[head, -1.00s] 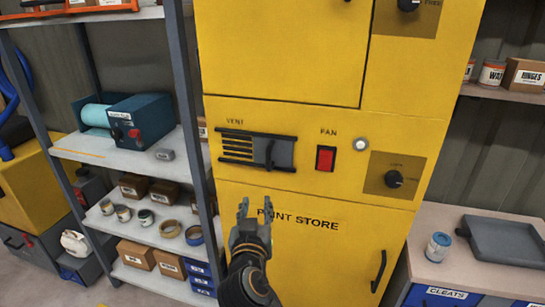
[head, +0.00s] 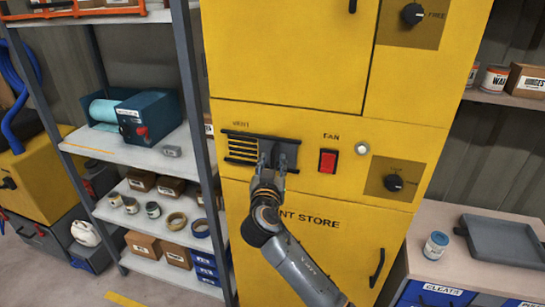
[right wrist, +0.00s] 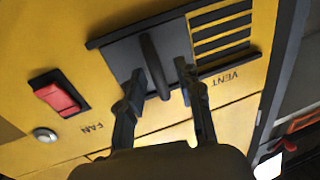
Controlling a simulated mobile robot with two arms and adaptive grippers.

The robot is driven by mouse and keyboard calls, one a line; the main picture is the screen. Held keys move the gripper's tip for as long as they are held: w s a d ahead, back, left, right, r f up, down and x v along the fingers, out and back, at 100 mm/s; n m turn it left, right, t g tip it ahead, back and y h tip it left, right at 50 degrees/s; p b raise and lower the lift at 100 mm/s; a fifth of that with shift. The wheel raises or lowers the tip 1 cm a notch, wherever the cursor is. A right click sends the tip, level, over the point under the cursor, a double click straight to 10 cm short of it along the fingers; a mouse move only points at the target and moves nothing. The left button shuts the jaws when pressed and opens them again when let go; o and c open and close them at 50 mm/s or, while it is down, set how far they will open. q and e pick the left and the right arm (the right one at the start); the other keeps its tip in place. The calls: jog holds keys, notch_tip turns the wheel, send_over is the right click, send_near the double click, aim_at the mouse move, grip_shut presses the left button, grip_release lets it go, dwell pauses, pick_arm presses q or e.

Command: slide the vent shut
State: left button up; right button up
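The vent (head: 241,147) is a dark frame with slats on the yellow cabinet. Its slats show open at the left in the head view, and its dark sliding cover (right wrist: 122,62) sits over the other half. A raised upright handle (right wrist: 152,60) stands on the cover. My right gripper (head: 273,158) is at the cover. In the right wrist view its two fingers (right wrist: 160,78) are open, one on each side of the handle, with gaps showing. Whether the fingertips reach the handle's depth is hard to tell. My left gripper is not in view.
A red fan switch (head: 328,161), a round pale button (head: 362,148) and a black knob (head: 393,183) are right of the vent. A grey shelf post (head: 197,110) stands close on the left. A worktop with a grey tray (head: 503,240) is at the right.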

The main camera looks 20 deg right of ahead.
jog(key=shift+w+d, duration=0.15)
jog(key=shift+w, duration=0.15)
grip_shut()
